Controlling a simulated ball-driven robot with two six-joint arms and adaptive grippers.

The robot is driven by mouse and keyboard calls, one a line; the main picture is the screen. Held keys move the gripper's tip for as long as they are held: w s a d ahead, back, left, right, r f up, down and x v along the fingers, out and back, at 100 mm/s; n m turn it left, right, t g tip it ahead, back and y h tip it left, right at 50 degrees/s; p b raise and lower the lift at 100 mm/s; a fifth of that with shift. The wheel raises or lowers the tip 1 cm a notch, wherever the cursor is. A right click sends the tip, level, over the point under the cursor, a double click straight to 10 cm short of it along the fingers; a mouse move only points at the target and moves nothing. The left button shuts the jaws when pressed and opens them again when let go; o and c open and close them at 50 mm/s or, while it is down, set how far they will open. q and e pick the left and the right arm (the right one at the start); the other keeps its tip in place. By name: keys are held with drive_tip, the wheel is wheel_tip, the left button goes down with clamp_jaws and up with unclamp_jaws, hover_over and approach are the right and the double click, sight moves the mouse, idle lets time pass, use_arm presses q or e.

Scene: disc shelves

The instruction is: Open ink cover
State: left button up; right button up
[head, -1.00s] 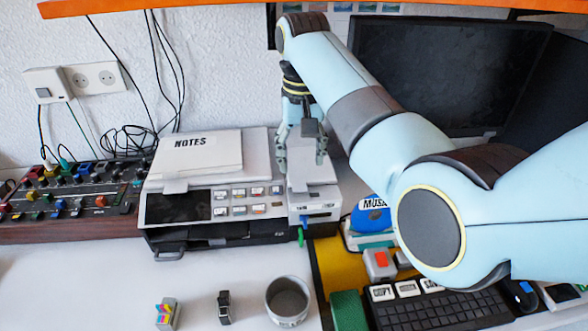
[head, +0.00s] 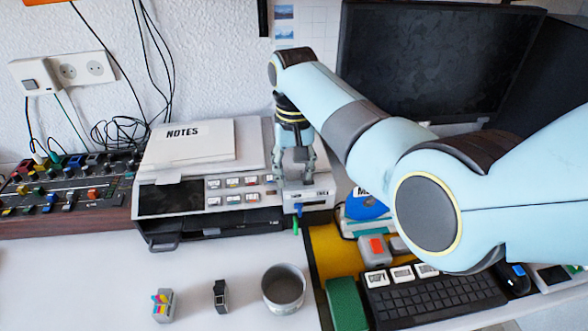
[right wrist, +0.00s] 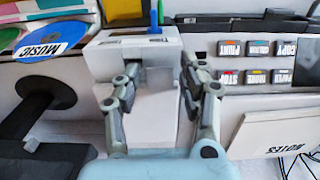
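The printer (head: 160,232) stands against the wall, with a separate light grey ink cover section at its right end. The cover (right wrist: 148,128) shows in the right wrist view as a pale panel with a small raised grey tab (right wrist: 157,78). My right gripper (head: 297,174) is low over this section in the head view. In the right wrist view its fingers (right wrist: 153,88) are spread on either side of the cover and tab, with nothing held. The cover looks shut. Whether the fingers touch it, I cannot tell. My left gripper is out of view.
A NOTES pad (head: 188,145) lies on the printer's lid. Blue and green sticks protrude at its front. A blue MUSIC disc (head: 366,206) and keyboard (head: 435,298) are to the right. A cup (head: 284,290) and watch (head: 221,296) stand in front. The white desk at front left is mostly clear.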

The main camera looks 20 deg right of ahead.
drive_tip(key=c, duration=0.4)
clamp_jaws()
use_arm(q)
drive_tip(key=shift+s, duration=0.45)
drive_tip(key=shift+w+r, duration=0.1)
use_arm(e)
drive_tip(key=shift+r, duration=0.1)
drive_tip(key=w+r+p, duration=0.1)
drive_tip(key=r+p, duration=0.1)
drive_tip(key=w+r+p, duration=0.1)
drive_tip(key=r+p, duration=0.1)
drive_tip(key=r, duration=0.1)
drive_tip(key=w+r+p, duration=0.1)
drive_tip(key=r+p, duration=0.1)
drive_tip(key=shift+d+r+p, duration=0.25)
drive_tip(key=shift+d+p, duration=0.05)
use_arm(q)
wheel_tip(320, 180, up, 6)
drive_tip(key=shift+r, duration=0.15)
use_arm(e)
drive_tip(key=shift+w+r, duration=0.1)
drive_tip(key=shift+w, duration=0.1)
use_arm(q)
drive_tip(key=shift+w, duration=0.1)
use_arm(e)
drive_tip(key=shift+d, duration=0.1)
